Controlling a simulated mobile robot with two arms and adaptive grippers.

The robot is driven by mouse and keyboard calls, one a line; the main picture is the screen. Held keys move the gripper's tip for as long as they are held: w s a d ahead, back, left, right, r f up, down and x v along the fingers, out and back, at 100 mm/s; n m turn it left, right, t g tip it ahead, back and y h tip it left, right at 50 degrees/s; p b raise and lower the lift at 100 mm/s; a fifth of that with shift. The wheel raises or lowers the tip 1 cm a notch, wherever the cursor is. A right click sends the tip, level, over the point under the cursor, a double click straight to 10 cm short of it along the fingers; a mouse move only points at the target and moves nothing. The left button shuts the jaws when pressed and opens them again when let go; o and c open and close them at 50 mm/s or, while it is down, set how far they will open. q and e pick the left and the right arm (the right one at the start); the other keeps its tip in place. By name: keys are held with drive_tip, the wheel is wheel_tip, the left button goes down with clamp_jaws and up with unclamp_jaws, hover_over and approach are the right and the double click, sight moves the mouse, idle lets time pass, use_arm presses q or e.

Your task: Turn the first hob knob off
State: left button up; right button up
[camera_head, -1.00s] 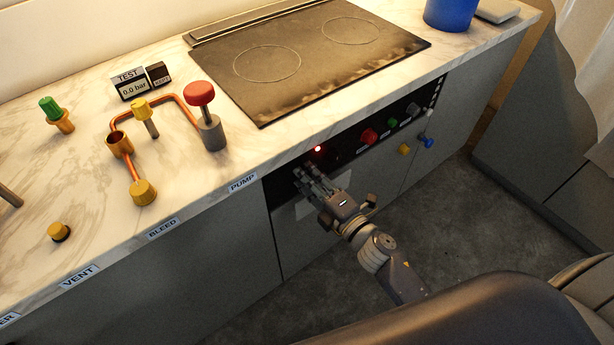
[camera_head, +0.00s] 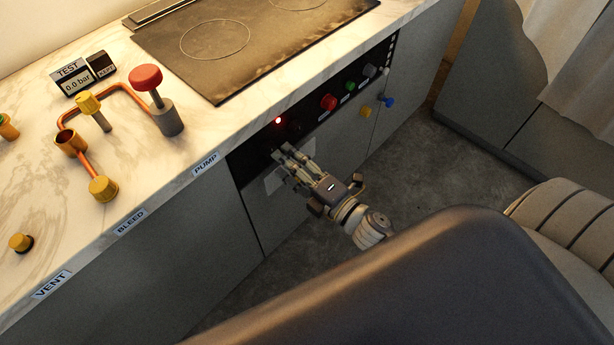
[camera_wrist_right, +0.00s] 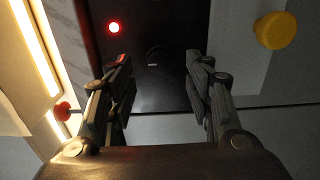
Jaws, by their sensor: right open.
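The black hob control panel (camera_head: 250,160) is on the cabinet front below the hob (camera_head: 215,45). A red light (camera_head: 278,120) glows on it and also shows in the right wrist view (camera_wrist_right: 113,27). My right gripper (camera_head: 281,156) is at the panel's left part, below the light. In the right wrist view the gripper (camera_wrist_right: 158,65) is open, and a dark knob-like shape with a pale arc (camera_wrist_right: 154,56) shows between its fingers. Its outline is hard to make out against the black panel. My left gripper is in neither current view.
A red knob (camera_head: 328,102), green knob (camera_head: 350,85) and grey knob (camera_head: 369,70) sit further right on the panel. Yellow (camera_head: 366,111) and blue (camera_head: 387,101) knobs stick out below. The counter carries copper piping (camera_head: 120,92) and a red-topped pump (camera_head: 146,78).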

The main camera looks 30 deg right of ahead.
drive_tip(key=v, duration=0.6)
drive_tip(key=shift+s, duration=0.2)
drive_tip(key=s+d+f+m+g+h+p, duration=0.15)
drive_tip(key=f+m, duration=0.25)
drive_tip(key=f, duration=0.5)
drive_tip(key=s+d+f+m+g+h+b, duration=0.1)
drive_tip(key=s+f+m+g+h, duration=0.15)
drive_tip(key=f, duration=0.65)
drive_tip(key=s+d+f+m+g+h+p, duration=0.1)
drive_tip(key=s+f+m+g, duration=0.1)
drive_tip(key=f+m, duration=0.5)
drive_tip(key=s+f+m+g, duration=0.3)
drive_tip(key=s+f+g, duration=0.2)
drive_tip(key=s+f, duration=0.5)
drive_tip(key=s+d+f+m+g+h+p, duration=0.1)
drive_tip(key=s+f+m+g, duration=0.2)
drive_tip(key=s+f, duration=0.8)
drive_tip(key=s+g, duration=0.2)
drive_tip(key=s, duration=0.3)
drive_tip(key=shift+f, duration=0.15)
